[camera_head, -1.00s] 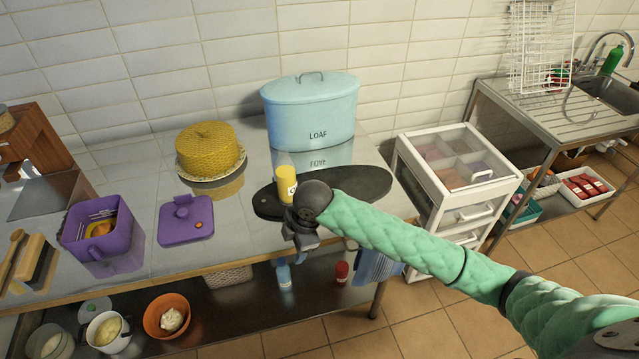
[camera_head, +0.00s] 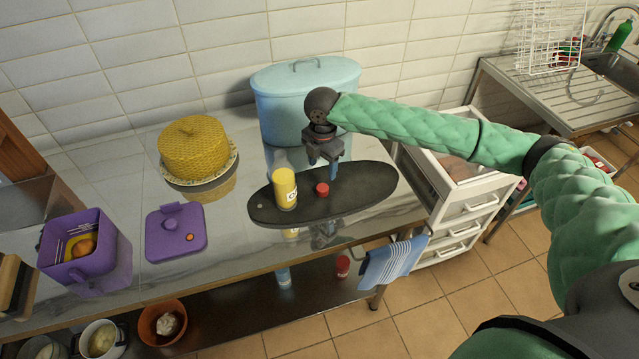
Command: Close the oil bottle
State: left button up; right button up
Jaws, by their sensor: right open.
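The oil bottle (camera_head: 285,190), yellow with a pale label and a whitish neck, stands upright on the dark oval board (camera_head: 370,190). A small red cap (camera_head: 322,189) lies on the board just right of the bottle, apart from it. My right gripper (camera_head: 322,166) points down above the board, open and empty, over and slightly behind the red cap. My left gripper is not in view.
A blue bin (camera_head: 290,95) stands behind the board. A yellow woven cake cover (camera_head: 198,147), a purple lid (camera_head: 177,232) and a purple box (camera_head: 85,262) are at left. A striped towel (camera_head: 393,265) hangs at the front edge. White drawers (camera_head: 470,205) stand at right.

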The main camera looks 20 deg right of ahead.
aim_at(323, 188)
jog(key=shift+s+r, duration=0.5)
jog(key=shift+s, duration=0.2)
jog(key=f, duration=0.1)
jog(key=f+p, duration=0.1)
jog(key=shift+w+f, duration=0.4)
jog(key=shift+s+f, duration=0.1)
jog(key=shift+s, duration=0.2)
jog(key=shift+w+f, duration=0.1)
jog(key=shift+w, duration=0.05)
jog(key=f+p, duration=0.3)
jog(key=shift+s+a+f, duration=0.15)
jog(key=shift+s+f, duration=0.1)
jog(key=shift+f+p, duration=0.3)
jog(key=shift+f, duration=0.45)
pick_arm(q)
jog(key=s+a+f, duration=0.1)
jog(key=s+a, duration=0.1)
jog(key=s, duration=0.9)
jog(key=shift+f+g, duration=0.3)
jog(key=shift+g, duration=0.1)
